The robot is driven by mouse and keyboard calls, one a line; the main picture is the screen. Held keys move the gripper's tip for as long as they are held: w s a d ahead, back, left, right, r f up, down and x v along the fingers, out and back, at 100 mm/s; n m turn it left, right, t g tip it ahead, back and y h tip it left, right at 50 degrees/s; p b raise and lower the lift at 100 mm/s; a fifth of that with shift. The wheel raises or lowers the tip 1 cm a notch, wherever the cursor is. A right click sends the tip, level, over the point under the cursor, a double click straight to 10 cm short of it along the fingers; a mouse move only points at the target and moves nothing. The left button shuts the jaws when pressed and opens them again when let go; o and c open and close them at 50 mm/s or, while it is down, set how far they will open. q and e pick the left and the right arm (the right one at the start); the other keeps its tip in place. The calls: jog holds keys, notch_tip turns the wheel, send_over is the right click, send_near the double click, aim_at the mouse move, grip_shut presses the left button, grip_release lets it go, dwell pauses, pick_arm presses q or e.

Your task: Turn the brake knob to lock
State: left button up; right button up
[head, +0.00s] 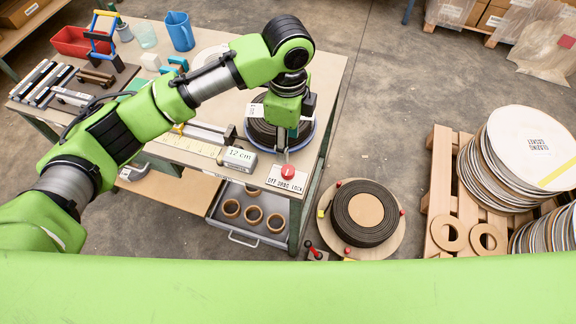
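The brake knob (288,171) is red and round. It sits at the front right corner of the workbench. A white label plate (286,180) below it reads OFF at left, a partly unclear word in the middle and LOCK at right. My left arm reaches in from the left, and my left gripper (286,150) points down just behind the knob. Its fingers are small and mostly hidden by the wrist, so I cannot tell their opening or whether they touch the knob. The knob's pointing direction is too small to read. My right gripper is out of view.
A dark coiled roll (263,133) lies on the bench beside the wrist. A block marked 12 cm (240,158) stands left of the knob. An open drawer (232,222) with several rings juts out below. Another coil (345,228) lies on a round board on the floor.

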aim_at(288, 170)
pick_arm(q)
notch_tip(288, 170, down, 12)
jog(key=shift+f+p, duration=0.1)
jog(key=shift+p, duration=0.55)
jog(key=c, duration=1.1)
